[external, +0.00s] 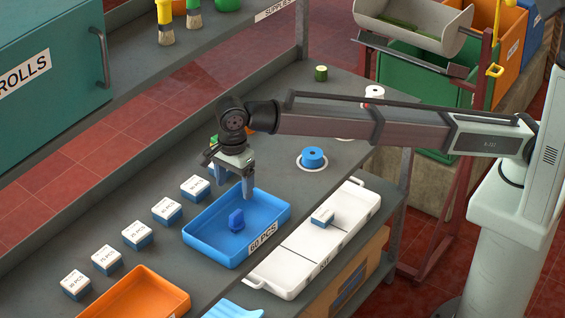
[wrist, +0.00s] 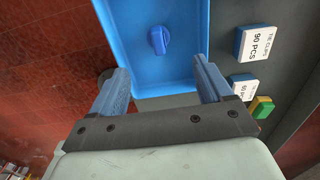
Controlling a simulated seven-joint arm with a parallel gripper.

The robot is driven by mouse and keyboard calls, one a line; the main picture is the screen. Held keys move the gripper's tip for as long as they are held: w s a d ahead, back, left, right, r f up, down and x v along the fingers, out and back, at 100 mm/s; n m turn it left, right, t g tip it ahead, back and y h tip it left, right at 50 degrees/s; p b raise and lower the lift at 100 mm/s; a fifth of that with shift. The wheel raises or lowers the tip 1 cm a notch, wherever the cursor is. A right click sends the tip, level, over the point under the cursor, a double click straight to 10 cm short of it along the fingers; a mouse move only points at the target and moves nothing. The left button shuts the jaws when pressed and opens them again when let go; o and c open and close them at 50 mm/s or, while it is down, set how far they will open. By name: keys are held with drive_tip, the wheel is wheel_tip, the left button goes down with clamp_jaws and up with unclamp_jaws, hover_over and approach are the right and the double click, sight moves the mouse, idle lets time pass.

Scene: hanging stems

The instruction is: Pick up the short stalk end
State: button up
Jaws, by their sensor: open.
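A short, dark green cylinder with a lighter top (external: 320,73), which looks like the short stalk end, stands upright on the grey bench at the back in the external view. Longer green pieces (external: 399,22) lie in a grey trough at the upper right. My gripper (external: 234,188) is open and empty, pointing down over the blue tray, well to the front left of the green cylinder. In the wrist view, my open gripper (wrist: 160,68) shows the blue tray between and beyond its fingers. The green cylinder is not visible in the wrist view.
The blue tray (external: 195,246) holds one small blue part (external: 236,220). A white kit tray (external: 285,284) lies to its right. Several small labelled boxes (external: 136,235) line the left side. A blue spool (external: 313,157) and a white spool (external: 374,94) stand farther back.

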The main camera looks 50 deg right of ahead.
drive_tip(key=w+d+r+m, duration=0.1)
drive_tip(key=w+d+m, duration=0.1)
drive_tip(key=w+d, duration=0.85)
drive_tip(key=w+d+m, duration=0.2)
drive_tip(key=w+d, duration=0.6)
drive_tip(key=d, duration=0.6)
drive_tip(key=w+d+r+m, duration=0.1)
drive_tip(key=w+d+m, duration=0.1)
drive_tip(key=w+d, duration=0.85)
drive_tip(key=m+t+y, duration=0.1)
drive_tip(key=m, duration=0.2)
hover_over(322, 68)
drive_tip(key=s, duration=0.1)
drive_tip(key=shift+f, duration=0.7)
drive_tip(key=f, duration=0.8)
drive_tip(key=shift+w, duration=0.4)
drive_tip(key=shift+w+a+f, duration=0.15)
drive_tip(key=shift+f, duration=2.4)
